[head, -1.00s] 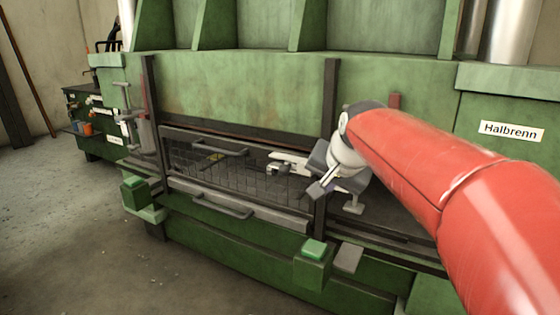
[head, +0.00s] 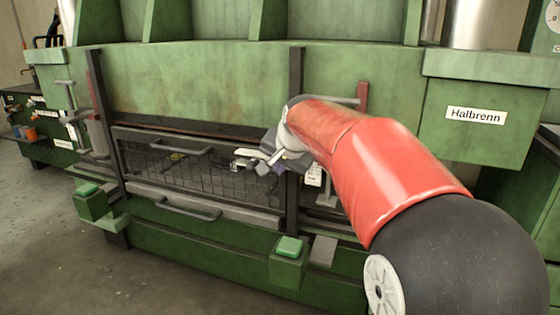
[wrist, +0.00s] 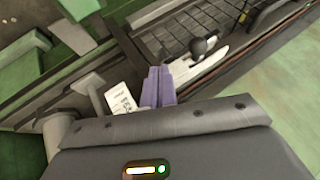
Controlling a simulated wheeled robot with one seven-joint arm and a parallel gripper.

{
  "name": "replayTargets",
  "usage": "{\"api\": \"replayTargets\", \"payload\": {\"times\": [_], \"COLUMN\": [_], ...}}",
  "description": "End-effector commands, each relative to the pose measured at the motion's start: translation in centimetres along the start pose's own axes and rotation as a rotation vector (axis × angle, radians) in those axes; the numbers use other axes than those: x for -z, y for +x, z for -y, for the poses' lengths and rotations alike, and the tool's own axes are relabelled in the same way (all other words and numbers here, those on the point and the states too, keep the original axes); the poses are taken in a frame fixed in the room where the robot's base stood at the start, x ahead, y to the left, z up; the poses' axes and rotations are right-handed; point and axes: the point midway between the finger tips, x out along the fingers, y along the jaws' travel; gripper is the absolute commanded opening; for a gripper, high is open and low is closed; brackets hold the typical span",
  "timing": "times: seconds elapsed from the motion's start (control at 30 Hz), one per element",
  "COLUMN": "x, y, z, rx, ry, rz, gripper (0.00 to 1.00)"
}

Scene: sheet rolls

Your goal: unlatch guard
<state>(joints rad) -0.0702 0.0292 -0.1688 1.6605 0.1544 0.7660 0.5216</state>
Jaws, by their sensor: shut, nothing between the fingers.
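The guard (head: 215,180) is a dark mesh panel with bar handles, down between two dark posts on the green press. A pale latch plate (head: 247,158) sits at its right end. In the wrist view the pale plate (wrist: 188,70) carries a black ball knob (wrist: 201,47). My gripper (wrist: 158,70) has purple fingers, shut and empty, beside the plate's near end with the knob just past them to the right. Whether they touch the plate I cannot tell.
A white tag (head: 313,176) and a grey T-shaped handle (head: 326,198) are close to my wrist, right of the post. Green button boxes (head: 289,260) stick out below the guard. The floor (head: 45,240) at the left is clear.

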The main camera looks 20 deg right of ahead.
Motion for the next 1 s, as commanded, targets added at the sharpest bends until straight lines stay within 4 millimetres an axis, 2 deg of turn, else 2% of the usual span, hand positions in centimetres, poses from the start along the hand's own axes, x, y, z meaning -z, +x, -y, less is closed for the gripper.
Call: {"api": "replayTargets", "payload": {"times": [0.03,0.23,0.3,0.5,1.0], "x": [-0.1,-0.1,0.2,0.4,0.4], "y": [1.3,5.4,5.5,6.3,6.5], "z": [-0.1,-0.1,1.4,3.3,3.8], "rx": [-0.003,-0.003,0.001,-0.001,0.0], "ry": [0.0,0.0,-0.002,0.0,0.001], "rz": [0.004,0.003,0.001,0.0,-0.001], "gripper": [0.0,0.0,0.0,0.0,0.0]}}
